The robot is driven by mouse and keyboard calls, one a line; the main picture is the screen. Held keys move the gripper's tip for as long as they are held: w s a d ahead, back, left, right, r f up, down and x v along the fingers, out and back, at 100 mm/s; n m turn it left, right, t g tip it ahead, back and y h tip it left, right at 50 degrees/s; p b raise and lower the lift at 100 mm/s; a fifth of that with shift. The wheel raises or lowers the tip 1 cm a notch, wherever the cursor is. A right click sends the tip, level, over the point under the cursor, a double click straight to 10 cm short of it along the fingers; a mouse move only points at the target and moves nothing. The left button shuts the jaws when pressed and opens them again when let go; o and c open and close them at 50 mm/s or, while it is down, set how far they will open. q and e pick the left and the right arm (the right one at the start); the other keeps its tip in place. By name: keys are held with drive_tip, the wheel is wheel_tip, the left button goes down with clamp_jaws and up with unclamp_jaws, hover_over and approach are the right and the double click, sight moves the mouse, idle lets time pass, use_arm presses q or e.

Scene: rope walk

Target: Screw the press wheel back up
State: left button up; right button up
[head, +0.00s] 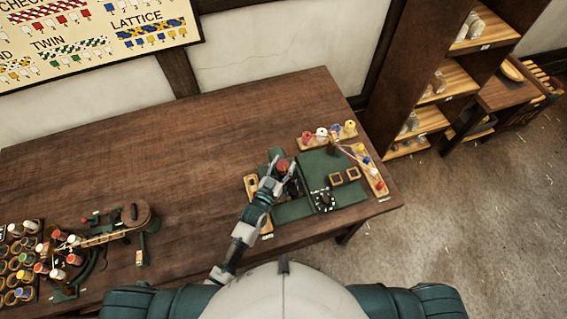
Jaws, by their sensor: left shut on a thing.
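The press stands on a green base (292,211) on the right part of the wooden table. A small red round part (282,165), which looks like the press wheel, sits at its top. My left gripper (280,174) reaches in from the lower left and is shut on this red part, with a finger on each side. The gripper hides most of the press body, so the wheel's height cannot be told. My right gripper is not in view.
Bobbin racks (327,139) and (368,172) hold coloured spools right of the press. A dark round-marked disc (323,200) lies nearby. A brown-topped device (132,214) and a full spool rack (20,262) stand at left. The table's middle (170,150) is clear.

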use_arm(q)
drive_tip(key=shift+f, duration=0.15)
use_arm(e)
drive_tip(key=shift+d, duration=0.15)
use_arm(q)
drive_tip(key=o, duration=1.2)
drive_tip(key=shift+s, duration=0.1)
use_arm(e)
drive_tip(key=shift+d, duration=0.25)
use_arm(q)
drive_tip(key=v, duration=1.2)
drive_tip(key=shift+a, duration=0.1)
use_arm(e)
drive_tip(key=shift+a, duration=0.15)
